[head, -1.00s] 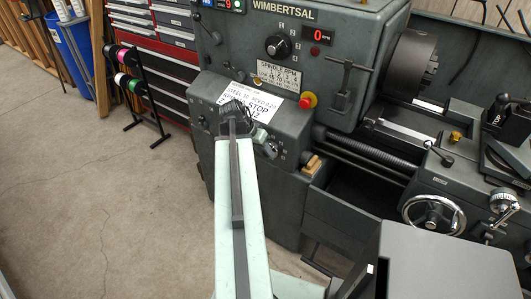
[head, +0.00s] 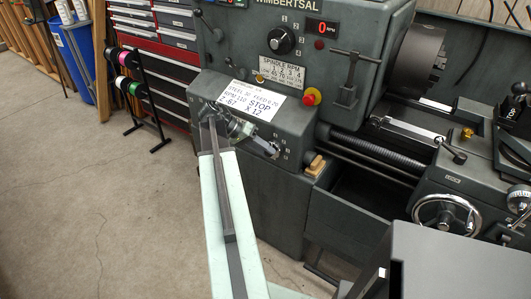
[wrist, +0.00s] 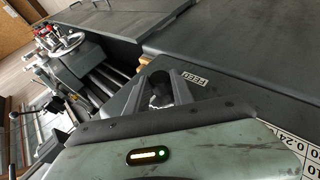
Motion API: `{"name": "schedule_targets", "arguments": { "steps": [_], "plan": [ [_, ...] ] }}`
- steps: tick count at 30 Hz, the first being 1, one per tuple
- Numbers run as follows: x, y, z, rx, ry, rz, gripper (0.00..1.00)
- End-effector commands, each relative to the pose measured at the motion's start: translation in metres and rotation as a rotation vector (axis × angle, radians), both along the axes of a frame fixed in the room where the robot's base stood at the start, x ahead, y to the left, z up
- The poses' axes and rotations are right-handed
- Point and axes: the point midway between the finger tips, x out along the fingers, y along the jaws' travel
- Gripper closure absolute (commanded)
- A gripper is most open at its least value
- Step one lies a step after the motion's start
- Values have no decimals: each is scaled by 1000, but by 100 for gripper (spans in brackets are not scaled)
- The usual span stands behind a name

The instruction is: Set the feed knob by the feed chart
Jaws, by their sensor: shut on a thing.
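The feed knob (wrist: 158,94) is a dark round knob on the sloping front of the lathe's gearbox, beside a small "FEED" label (wrist: 194,78). My gripper (wrist: 160,88) is shut on it in the wrist view; the fingers hide part of the knob and its pointer setting cannot be read.
The spindle knob (head: 281,40), a red display (head: 322,29) and a red stop button (head: 312,96) are above. A wooden-topped item (head: 317,165) lies just right of the gripper. The handwheel (head: 446,213) is farther right. Open floor (head: 90,200) lies to the left.

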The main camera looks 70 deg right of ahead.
Motion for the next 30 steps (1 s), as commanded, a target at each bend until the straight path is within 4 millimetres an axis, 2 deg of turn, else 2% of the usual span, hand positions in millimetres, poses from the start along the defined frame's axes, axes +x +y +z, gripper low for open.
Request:
{"name": "schedule_targets", "arguments": {
  "steps": [10,11,13,23,30],
  "plan": [
    [0,1,0,3,2,-1,100],
    [0,1,0,3,2,-1,69],
    [0,1,0,3,2,-1,50],
    [1,0,1,1,2,0,50],
    [22,5,24,0,2,2,50]
  ]
}}
